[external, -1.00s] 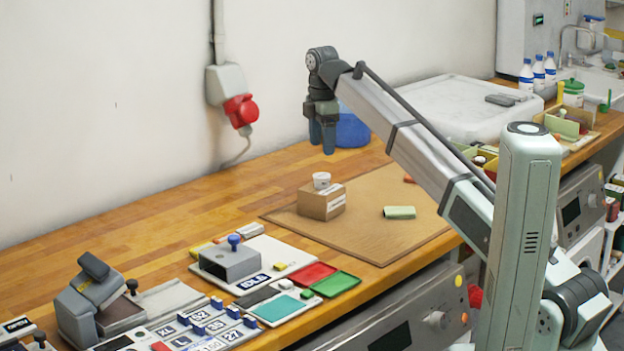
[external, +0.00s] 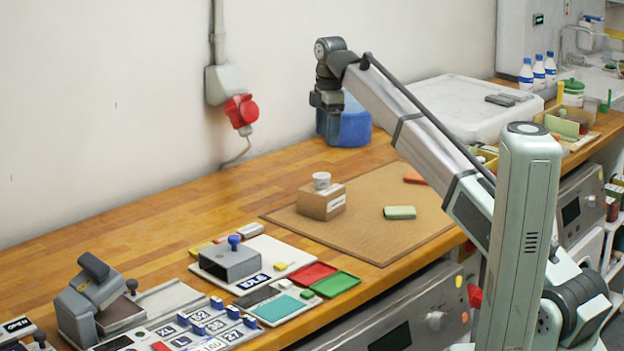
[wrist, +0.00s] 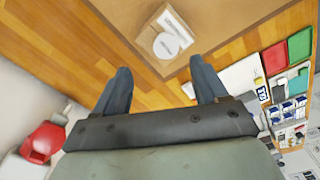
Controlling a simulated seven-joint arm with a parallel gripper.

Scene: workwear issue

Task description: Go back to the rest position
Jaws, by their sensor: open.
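My gripper (external: 328,124) is raised above the back of the wooden bench, in front of the blue container (external: 354,126). In the wrist view my gripper (wrist: 160,70) shows two dark fingers spread apart with nothing between them. A cardboard box (external: 321,203) with a white label stands on the brown mat (external: 370,237), with a white round-lidded cup (external: 321,180) on top. The box (wrist: 150,40) and the cup (wrist: 166,46) also show beyond the fingers in the wrist view, apart from them.
A green block (external: 399,212) and an orange piece (external: 414,178) lie on the mat. A stamp press (external: 92,297), a grey box with a blue knob (external: 229,261) and red and green trays (external: 334,285) stand front left. A red wall socket (external: 240,110) is left of my gripper.

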